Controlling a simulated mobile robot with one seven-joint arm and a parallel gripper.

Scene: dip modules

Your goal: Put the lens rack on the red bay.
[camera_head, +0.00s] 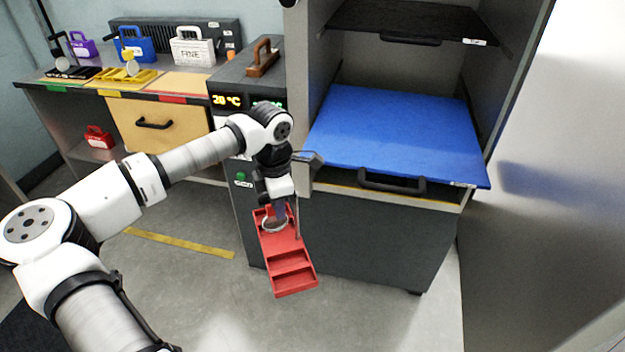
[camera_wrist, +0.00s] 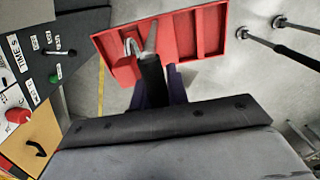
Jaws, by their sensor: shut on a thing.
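The lens rack is a red tray with several compartments (camera_head: 291,264), hanging tilted in the air in front of the dark cabinet. It also shows in the wrist view (camera_wrist: 208,32). My gripper (camera_head: 278,208) is shut on its upper end, by a silvery ring-like part; the fingers also show in the wrist view (camera_wrist: 153,68). The exact contact is partly hidden. The red bay, marked by a red strip (camera_head: 172,99) on the bench's front edge, lies up and left of my gripper. The tan surface behind the strip looks bare.
A yellow rack (camera_head: 124,78) and a black rack (camera_head: 72,73) sit left of the red bay. A white case (camera_head: 192,50) stands behind it. The dark oven-like unit (camera_head: 235,95) borders it on the right. A blue shelf (camera_head: 400,135) lies right of my gripper.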

